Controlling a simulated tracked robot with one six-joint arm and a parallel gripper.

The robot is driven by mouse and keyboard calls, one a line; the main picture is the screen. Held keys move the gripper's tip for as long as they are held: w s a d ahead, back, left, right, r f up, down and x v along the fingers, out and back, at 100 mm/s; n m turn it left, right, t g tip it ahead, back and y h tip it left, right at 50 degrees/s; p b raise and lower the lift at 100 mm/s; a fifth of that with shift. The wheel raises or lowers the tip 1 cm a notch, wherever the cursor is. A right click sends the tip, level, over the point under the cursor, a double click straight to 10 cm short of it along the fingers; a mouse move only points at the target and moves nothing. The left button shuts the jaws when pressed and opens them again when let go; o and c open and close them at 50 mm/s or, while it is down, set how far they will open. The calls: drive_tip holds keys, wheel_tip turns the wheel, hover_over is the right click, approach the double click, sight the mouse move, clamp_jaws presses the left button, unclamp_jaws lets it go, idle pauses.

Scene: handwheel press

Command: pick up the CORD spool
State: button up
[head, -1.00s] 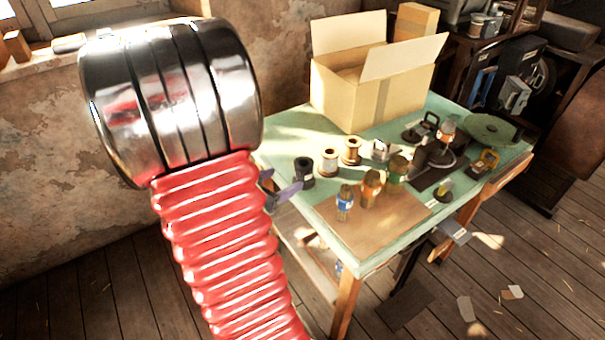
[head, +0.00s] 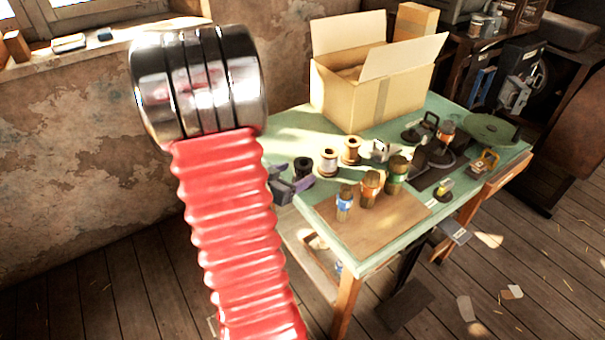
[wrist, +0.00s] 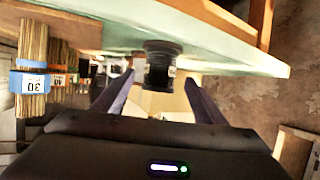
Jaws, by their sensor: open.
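Three spools stand in a row near the left edge of the green table: a dark spool (head: 302,167), a pale-wound spool (head: 328,162) and a brown-wound spool (head: 351,150). I cannot read a CORD label on any of them. My gripper (head: 289,178) is open at the table's left edge, right beside the dark spool. In the wrist view, the dark spool (wrist: 160,66) shows ahead, in the gap between the two open fingers (wrist: 158,88). I cannot tell whether either finger touches it.
An open cardboard box (head: 345,95) stands behind the spools. Clamps and a round green plate (head: 490,131) crowd the right side.

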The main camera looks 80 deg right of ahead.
sight(298, 172)
drive_tip(key=shift+x, duration=2.55)
drive_tip(key=shift+c, duration=0.4)
drive_tip(key=c, duration=1.1)
drive_tip(key=shift+r, duration=0.1)
wheel_tip(298, 172, up, 10)
drive_tip(key=shift+f, duration=0.1)
